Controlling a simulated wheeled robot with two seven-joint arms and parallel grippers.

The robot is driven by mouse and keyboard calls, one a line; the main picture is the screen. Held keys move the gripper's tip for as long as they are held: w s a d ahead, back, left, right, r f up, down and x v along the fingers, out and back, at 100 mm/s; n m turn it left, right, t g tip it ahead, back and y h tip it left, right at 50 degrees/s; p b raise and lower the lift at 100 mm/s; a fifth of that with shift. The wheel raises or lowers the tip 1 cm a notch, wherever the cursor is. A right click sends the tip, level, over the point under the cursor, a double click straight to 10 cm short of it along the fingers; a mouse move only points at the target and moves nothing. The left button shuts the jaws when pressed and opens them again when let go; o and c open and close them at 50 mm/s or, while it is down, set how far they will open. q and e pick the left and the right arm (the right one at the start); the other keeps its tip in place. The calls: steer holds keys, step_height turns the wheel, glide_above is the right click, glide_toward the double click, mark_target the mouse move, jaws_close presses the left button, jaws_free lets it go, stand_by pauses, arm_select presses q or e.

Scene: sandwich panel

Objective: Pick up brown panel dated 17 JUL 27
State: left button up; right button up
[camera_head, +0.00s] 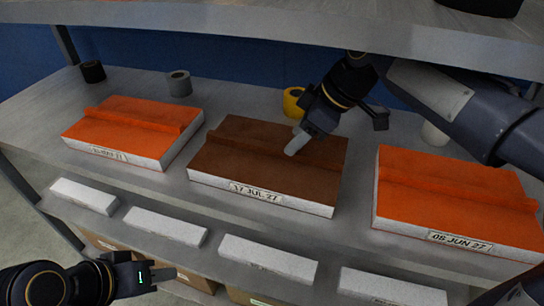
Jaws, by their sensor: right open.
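The brown panel (235,160) lies flat on the shelf between two orange panels. It has a raised ridge along its top, a white front edge and a label reading 17 JUL 27 (256,193). My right gripper (337,137) is open at the panel's back right part. One pale fingertip shows over the brown ridge, and the other finger is further right, past the panel's back right corner. I cannot tell whether the fingertip touches the panel. My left gripper (165,274) is low at the bottom left, away from the panel; its finger gap is unclear.
An orange panel (130,118) lies left, another (450,185) dated 08 JUN 27 lies right. Tape rolls (180,84) stand behind, including a yellow one (291,103). An upper shelf (300,25) hangs overhead. White blocks (265,258) line the lower front.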

mark_target(272, 146)
steer(key=a, duration=0.1)
steer(key=w+a, duration=0.1)
steer(key=a, duration=0.1)
steer(key=x, duration=0.3)
steer(key=shift+d+b, duration=0.1)
steer(key=shift+b, duration=0.2)
jaws_close()
